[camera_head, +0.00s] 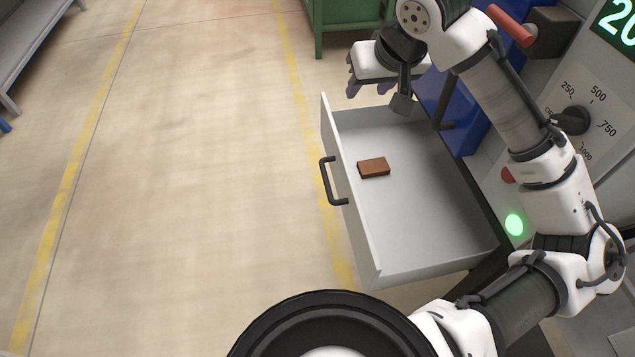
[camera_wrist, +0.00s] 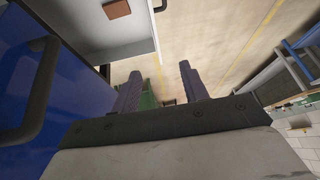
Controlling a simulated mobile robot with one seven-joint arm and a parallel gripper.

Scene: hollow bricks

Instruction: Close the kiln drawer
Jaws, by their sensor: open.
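The kiln drawer (camera_head: 425,245) is pulled out, a light grey open box with a white front panel (camera_head: 350,195). A black bar handle (camera_head: 331,182) is on the outer face of the front panel. A small reddish-brown brick (camera_head: 374,168) lies flat inside the drawer, and it also shows in the wrist view (camera_wrist: 117,9). My gripper (camera_head: 366,91) is above and beyond the drawer's far side in the head view, apart from the handle. In the wrist view its two fingers (camera_wrist: 160,88) are spread with nothing between them.
The kiln front at the right has a temperature dial (camera_head: 571,120), a green light (camera_head: 514,224) and a red knob. A blue panel (camera_head: 470,105) with a dark handle (camera_wrist: 38,95) is close to my gripper. A green cabinet (camera_head: 350,14) stands behind. The floor left of the drawer is clear.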

